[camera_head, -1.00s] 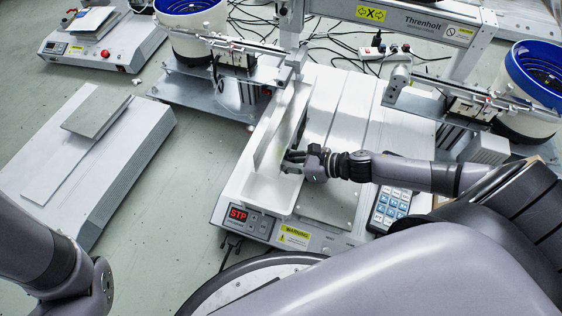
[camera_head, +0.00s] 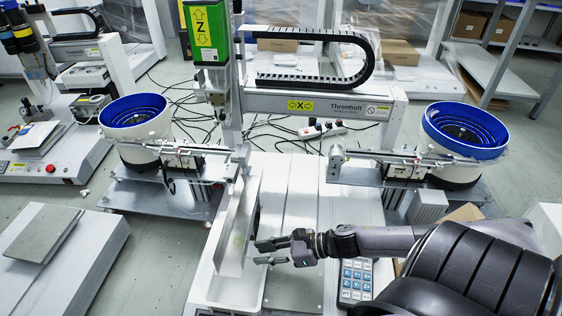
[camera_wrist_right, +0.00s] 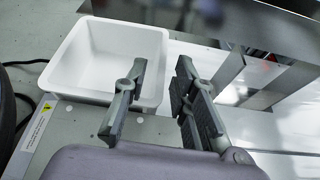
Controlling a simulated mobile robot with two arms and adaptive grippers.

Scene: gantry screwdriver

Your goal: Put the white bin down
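The white bin (camera_head: 232,293) sits on the front left of the gantry machine's bed, below the slanted metal chute (camera_head: 238,225). In the right wrist view the bin (camera_wrist_right: 88,62) looks empty and upright, resting on the machine surface. My right gripper (camera_head: 262,251) is beside the chute and to the right of the bin. In the right wrist view my right gripper (camera_wrist_right: 161,64) has its fingers apart with nothing between them. One finger overlaps the bin's near right corner in that view; I cannot tell whether it touches. My left gripper is out of view.
A keypad (camera_head: 355,281) lies right of the gripper. Blue-rimmed feeder bowls (camera_head: 137,119) and (camera_head: 464,133) stand on both sides. The gantry beam (camera_head: 320,104) crosses behind. Open floor (camera_head: 150,250) lies to the left.

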